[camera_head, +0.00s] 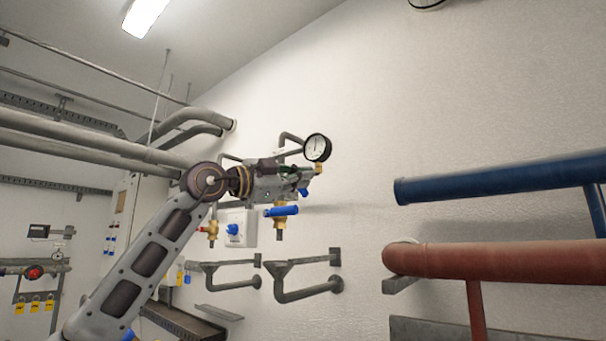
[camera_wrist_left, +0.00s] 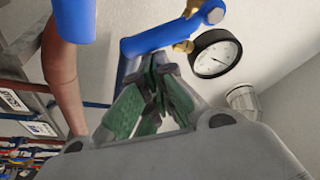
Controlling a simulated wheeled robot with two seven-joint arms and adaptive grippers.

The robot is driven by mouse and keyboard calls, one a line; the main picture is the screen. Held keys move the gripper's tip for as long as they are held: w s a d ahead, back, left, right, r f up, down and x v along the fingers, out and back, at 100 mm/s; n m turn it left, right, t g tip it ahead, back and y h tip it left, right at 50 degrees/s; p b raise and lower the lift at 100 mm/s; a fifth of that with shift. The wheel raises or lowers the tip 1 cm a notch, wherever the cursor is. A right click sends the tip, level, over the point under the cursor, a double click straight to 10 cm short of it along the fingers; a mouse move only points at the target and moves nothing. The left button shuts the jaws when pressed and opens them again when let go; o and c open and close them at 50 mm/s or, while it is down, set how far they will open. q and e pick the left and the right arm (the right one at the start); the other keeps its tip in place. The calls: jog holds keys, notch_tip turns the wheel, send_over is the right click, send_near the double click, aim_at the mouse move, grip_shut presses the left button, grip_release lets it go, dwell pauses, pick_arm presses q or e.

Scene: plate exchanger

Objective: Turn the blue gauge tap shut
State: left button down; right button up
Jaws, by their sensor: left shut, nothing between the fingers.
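The pressure gauge (camera_head: 317,147) has a white dial and black rim, and sits on a brass fitting at the wall. It also shows in the left wrist view (camera_wrist_left: 215,54). Below it in the head view, a blue lever (camera_head: 282,211) lies roughly level on a brass valve body; a smaller blue part (camera_head: 303,190) shows nearer the gauge. In the left wrist view a blue tap handle (camera_wrist_left: 158,36) with brass parts crosses just beyond my fingertips. My left gripper (camera_wrist_left: 155,70) is shut and empty, close to this handle; contact cannot be told.
Another blue tap handle (camera_head: 232,229) is lower left, by a white wall plate. Grey pipe brackets (camera_head: 305,292) stick out below. A blue pipe (camera_head: 500,180) and a red pipe (camera_head: 490,262) stand at the right. The wall between the gauge and these pipes is clear.

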aim_at(300, 194)
pick_arm(q)
jog(key=shift+w+a+f+m+g, duration=0.45)
jog(key=shift+a+f+m, duration=0.35)
jog(key=shift+m, duration=0.4)
jog(key=shift+w+a+f+m+g, duration=0.35)
jog(key=shift+w+a+f+m, duration=0.2)
jog(key=shift+f+m, duration=0.5)
jog(key=shift+r, duration=0.2)
jog(key=shift+p, duration=0.3)
